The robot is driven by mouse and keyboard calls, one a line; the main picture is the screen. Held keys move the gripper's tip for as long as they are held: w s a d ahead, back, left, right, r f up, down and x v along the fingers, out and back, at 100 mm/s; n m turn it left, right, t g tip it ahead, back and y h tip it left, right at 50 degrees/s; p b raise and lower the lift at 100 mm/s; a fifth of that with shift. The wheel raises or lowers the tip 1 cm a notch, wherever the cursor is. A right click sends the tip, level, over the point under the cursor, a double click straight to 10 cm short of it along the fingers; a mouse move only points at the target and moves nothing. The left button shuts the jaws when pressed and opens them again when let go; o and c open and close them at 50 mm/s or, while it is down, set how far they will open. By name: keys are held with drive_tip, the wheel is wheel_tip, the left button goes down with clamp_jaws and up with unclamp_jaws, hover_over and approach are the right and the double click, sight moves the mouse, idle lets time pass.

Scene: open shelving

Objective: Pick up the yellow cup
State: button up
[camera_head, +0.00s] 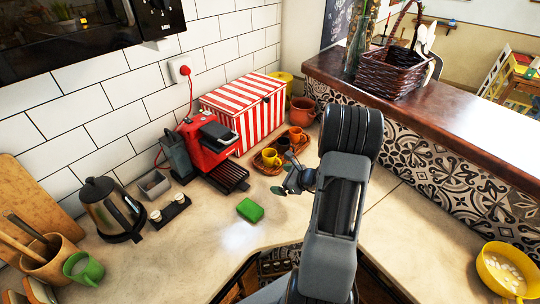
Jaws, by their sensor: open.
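The yellow cup (270,157) stands upright on a wooden tray (258,166) on the counter. A dark cup (284,144) and an orange cup (297,135) stand behind it to the right on the same tray. My gripper (284,182) is open and empty, a little in front of and to the right of the yellow cup. It looks apart from the cup. My arm comes in from the bottom right and hides part of the counter.
A red coffee machine (203,145) and a striped box (247,112) stand left of and behind the tray. A green sponge (250,210) lies in front. A kettle (113,208) is at left. A raised wooden ledge (420,105) bounds the right. The front counter is mostly clear.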

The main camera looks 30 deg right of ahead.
drive_tip(key=w+d+r+m+t+h, duration=0.2)
drive_tip(key=w+d+m+t+h, duration=0.15)
drive_tip(key=d+m, duration=0.25)
drive_tip(key=m+p, duration=0.1)
drive_tip(key=p, duration=0.1)
approach(266, 152)
drive_tip(key=shift+g, duration=0.25)
drive_tip(key=shift+p+x, duration=1.25)
drive_tip(key=shift+x, duration=1.5)
drive_tip(key=shift+d, duration=0.1)
drive_tip(key=shift+c, duration=0.4)
drive_tip(key=c, duration=1)
drive_tip(key=shift+o, duration=0.2)
drive_tip(key=shift+r, duration=0.15)
